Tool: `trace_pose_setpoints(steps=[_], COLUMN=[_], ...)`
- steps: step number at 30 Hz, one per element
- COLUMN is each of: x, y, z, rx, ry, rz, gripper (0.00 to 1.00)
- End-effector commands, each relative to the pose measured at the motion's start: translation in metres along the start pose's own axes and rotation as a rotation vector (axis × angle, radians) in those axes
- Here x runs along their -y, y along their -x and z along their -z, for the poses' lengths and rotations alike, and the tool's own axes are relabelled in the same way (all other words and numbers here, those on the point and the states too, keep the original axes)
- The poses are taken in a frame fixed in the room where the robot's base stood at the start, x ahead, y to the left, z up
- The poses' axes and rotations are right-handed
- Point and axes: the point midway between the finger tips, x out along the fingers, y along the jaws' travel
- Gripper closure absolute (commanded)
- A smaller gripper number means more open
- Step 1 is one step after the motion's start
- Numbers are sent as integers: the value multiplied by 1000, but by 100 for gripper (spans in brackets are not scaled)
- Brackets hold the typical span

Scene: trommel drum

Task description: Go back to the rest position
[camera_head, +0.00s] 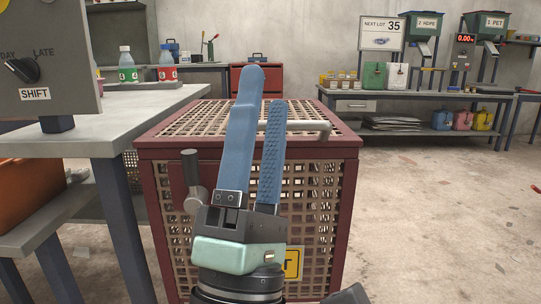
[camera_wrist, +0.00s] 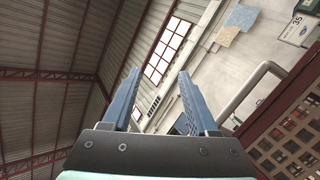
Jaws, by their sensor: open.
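My gripper (camera_head: 262,95) points up in front of the dark red cage box (camera_head: 350,149) in the head view. Its two blue fingers are apart with nothing between them. In the wrist view my gripper (camera_wrist: 160,75) is also open and empty, facing the ceiling and far wall. The cage box's grey bar handle (camera_head: 312,127) shows behind and right of the fingers. In the wrist view the handle (camera_wrist: 243,93) is right of the fingers, apart from the right one. A grey crank knob (camera_head: 193,204) on the cage front is just left of my gripper.
A grey table (camera_head: 130,108) with a green-labelled bottle (camera_head: 127,66) and a red bottle (camera_head: 167,66) stands at left. A shift-dial panel (camera_head: 45,60) is at the near left. A shelf bench (camera_head: 420,96) with bins stands at the back right. The floor (camera_head: 450,215) at right is clear.

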Motion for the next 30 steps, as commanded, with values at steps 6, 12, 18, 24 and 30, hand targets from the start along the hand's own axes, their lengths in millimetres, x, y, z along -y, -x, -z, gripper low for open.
trace_pose_setpoints(steps=[6,12,18,24,30], x=[-62,-109,-161,-204,-236], y=[-83,-138,-179,-216,-261], z=[-49,-67,-66,-65,-72], rx=[93,99,33,-22,-22], ry=[-644,-1224,-1712,-1933,-1929], rz=[39,87,153,204,204], gripper=[40,40,40,40,40])
